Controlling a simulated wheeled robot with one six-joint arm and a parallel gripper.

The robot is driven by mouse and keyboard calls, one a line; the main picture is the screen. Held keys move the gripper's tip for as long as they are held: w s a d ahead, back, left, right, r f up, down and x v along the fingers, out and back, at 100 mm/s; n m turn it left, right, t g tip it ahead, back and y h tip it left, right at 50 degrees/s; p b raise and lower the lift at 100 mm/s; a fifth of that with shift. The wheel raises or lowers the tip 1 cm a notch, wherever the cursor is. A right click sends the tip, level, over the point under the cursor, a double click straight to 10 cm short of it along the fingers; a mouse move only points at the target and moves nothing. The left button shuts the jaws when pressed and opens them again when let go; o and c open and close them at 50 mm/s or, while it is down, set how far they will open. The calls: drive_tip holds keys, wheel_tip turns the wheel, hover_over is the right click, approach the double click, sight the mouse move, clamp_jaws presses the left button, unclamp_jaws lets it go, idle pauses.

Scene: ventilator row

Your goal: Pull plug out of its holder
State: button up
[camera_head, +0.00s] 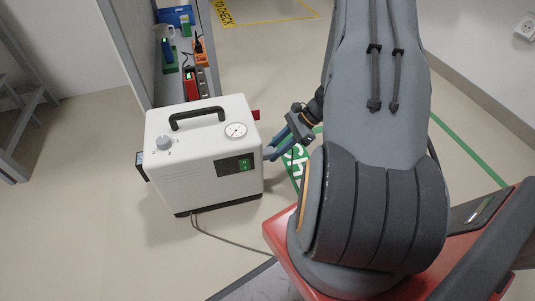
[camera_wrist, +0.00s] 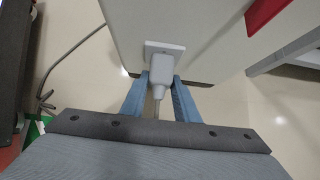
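A white plug (camera_wrist: 162,68) sits in a square white holder (camera_wrist: 165,48) on the side of a white ventilator case in the wrist view. In the head view my gripper (camera_head: 272,153) is at the right side of the white ventilator (camera_head: 205,160); the plug and holder are hidden there.
A shelf with red, green and orange devices (camera_head: 192,82) stands behind the ventilator. A grey cable (camera_head: 230,238) runs over the floor in front of it. A red part (camera_head: 256,114) sticks out of the ventilator's right side. A wall socket (camera_head: 525,28) is at far right.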

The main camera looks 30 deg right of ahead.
clamp_jaws()
drive_tip(key=shift+s+d, duration=0.1)
drive_tip(key=shift+d, duration=0.15)
drive_tip(key=shift+s+d+p, duration=0.2)
drive_tip(key=shift+s+d, duration=0.05)
drive_tip(key=shift+d, duration=0.5)
drive_tip(key=shift+s+d+p, duration=0.2)
drive_tip(key=shift+d+p, duration=0.05)
drive_tip(key=shift+d, duration=0.5)
drive_tip(key=shift+s+d+p, duration=0.2)
drive_tip(key=shift+s+d, duration=0.05)
drive_tip(key=shift+d, duration=0.5)
